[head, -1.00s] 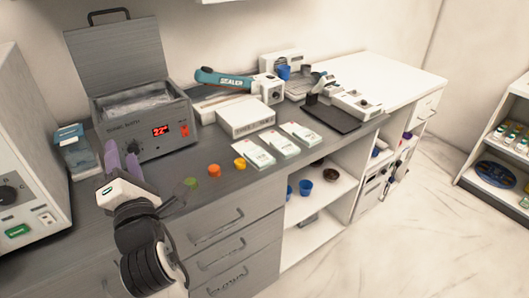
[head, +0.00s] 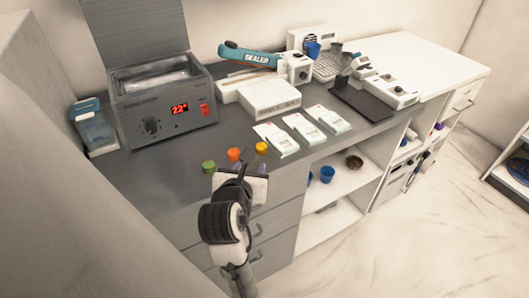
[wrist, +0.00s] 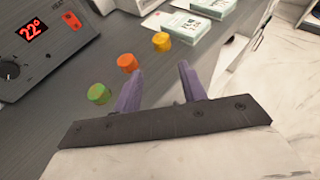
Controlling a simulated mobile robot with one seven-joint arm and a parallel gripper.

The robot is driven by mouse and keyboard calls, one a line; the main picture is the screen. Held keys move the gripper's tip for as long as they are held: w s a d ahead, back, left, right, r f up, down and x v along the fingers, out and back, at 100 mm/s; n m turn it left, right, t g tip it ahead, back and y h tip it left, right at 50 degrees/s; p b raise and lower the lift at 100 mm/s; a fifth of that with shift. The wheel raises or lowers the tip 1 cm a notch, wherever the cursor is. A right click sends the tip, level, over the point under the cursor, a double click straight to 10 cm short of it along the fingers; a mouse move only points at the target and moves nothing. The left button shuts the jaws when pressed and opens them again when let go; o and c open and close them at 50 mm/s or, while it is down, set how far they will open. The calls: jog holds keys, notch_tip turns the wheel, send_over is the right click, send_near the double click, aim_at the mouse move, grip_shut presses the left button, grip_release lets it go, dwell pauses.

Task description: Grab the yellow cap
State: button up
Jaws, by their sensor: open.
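The yellow cap (head: 262,148) stands on the grey counter near its front edge, the rightmost of three small caps. In the wrist view the yellow cap (wrist: 162,41) lies beyond the fingertips, between their directions and apart from them. The orange cap (head: 234,154) is to its left, and the green cap (head: 209,166) is farther left. They also show in the wrist view as the orange cap (wrist: 127,63) and the green cap (wrist: 98,93). My gripper (wrist: 160,78) has two purple fingers, spread apart and empty, in front of the caps.
White packets (head: 303,129) lie right of the caps. A grey heating bath (head: 165,110) with a red 22° display stands behind left. A white box (head: 270,98) and a teal sealer (head: 250,56) are behind. Below the counter are drawers and open shelves (head: 335,205).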

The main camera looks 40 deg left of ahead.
send_near(260, 149)
jog(key=x, duration=0.3)
jog(key=shift+s+a+f, duration=0.1)
jog(key=shift+p+x, duration=0.95)
jog(key=shift+x, duration=2.25)
jog(key=c, duration=0.7)
